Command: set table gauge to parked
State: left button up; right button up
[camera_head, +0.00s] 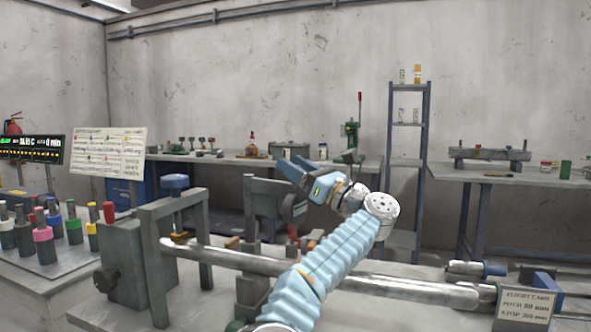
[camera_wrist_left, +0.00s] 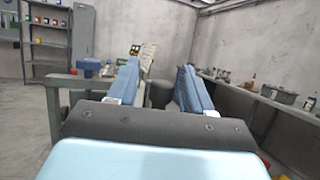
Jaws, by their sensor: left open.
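I cannot pick out for sure which part is the table gauge. The bench machine has a long metal bar (camera_head: 230,260) running through dark upright frames (camera_head: 157,265). A blue knob (camera_head: 174,183) tops the left frame; it also shows in the left wrist view (camera_wrist_left: 90,66), left of the fingers. My left gripper (camera_head: 298,163) is raised above the bar, in front of a dark upright block. Its two blue fingers (camera_wrist_left: 157,78) are apart with nothing between them. My left arm hides part of the bar. My right gripper is not in view.
A lettered card (camera_head: 526,303) stands at the machine's right end. Coloured pegs (camera_head: 44,240) stand on a block at left, below a lit display (camera_head: 32,149) and a chart board (camera_head: 108,152). A back bench (camera_head: 225,158) and a tall shelf (camera_head: 424,160) line the wall.

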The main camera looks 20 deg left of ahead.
pick_arm(q)
jog(key=shift+f, duration=0.25)
jog(key=b+v, duration=0.2)
jog(key=v, duration=0.5)
jog(key=shift+d, duration=0.2)
